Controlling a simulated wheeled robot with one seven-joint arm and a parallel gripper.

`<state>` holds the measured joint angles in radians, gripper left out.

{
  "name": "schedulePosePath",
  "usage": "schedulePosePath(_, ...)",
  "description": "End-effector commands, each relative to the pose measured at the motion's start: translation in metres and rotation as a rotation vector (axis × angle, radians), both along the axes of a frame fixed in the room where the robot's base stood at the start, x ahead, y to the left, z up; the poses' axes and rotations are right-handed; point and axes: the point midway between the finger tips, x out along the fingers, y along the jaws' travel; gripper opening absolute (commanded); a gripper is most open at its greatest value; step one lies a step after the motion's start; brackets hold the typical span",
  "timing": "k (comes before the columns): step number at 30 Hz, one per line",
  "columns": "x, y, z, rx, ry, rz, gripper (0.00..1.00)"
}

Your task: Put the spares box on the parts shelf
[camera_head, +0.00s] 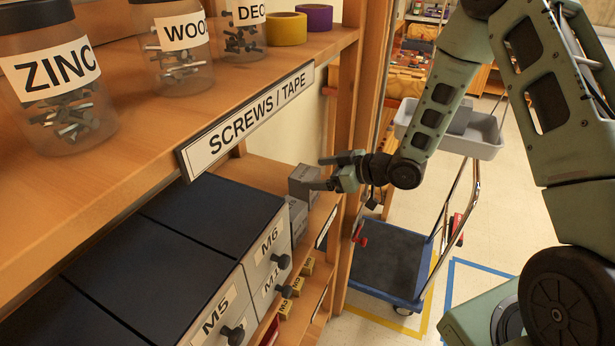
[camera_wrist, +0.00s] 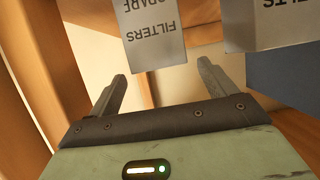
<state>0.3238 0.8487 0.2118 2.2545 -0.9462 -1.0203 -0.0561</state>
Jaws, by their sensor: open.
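A grey box lettered "SPARE FILTERS" (camera_wrist: 152,32) shows upside down at the top of the wrist view. It appears to be the grey box (camera_head: 301,180) at the right end of the shelf level (camera_head: 262,174) under the "SCREWS / TAPE" sign. My gripper (camera_head: 320,172) is open at that box, with nothing seen clamped in it. In the wrist view the fingers (camera_wrist: 162,80) point toward the box, which is around the fingertips and slightly left of their middle. I cannot tell whether they touch it. The box's far side is hidden.
A second grey box (camera_wrist: 268,22), lettering partly cut off, stands close beside. Drawer units (camera_head: 262,262) fill the level to the left. Jars (camera_head: 185,50) and tape rolls (camera_head: 286,28) stand above. A wooden post (camera_head: 350,130) is near my gripper; a blue trolley (camera_head: 392,268) stands beyond.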

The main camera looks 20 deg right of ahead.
Motion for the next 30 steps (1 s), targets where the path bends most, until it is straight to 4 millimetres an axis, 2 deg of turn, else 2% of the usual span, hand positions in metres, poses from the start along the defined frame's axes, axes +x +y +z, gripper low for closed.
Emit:
schedulePosePath(3, -0.017, -0.019, 0.008, -0.003, -0.002, -0.004, 0.83)
schedulePosePath(7, -0.032, -0.034, 0.018, -0.001, -0.001, -0.004, 0.83)
schedulePosePath(12, -0.045, -0.046, 0.026, -0.002, -0.002, -0.001, 0.83)
schedulePosePath(15, -0.047, -0.045, 0.028, -0.016, 0.007, 0.0, 0.83)
schedulePosePath(20, -0.045, -0.024, 0.033, -0.14, 0.069, -0.017, 0.83)
schedulePosePath(23, -0.05, -0.003, 0.039, -0.262, 0.146, -0.046, 0.83)
schedulePosePath(26, -0.066, 0.018, 0.047, -0.373, 0.236, -0.08, 0.83)
schedulePosePath(30, -0.109, 0.046, 0.062, -0.5, 0.377, -0.117, 0.83)
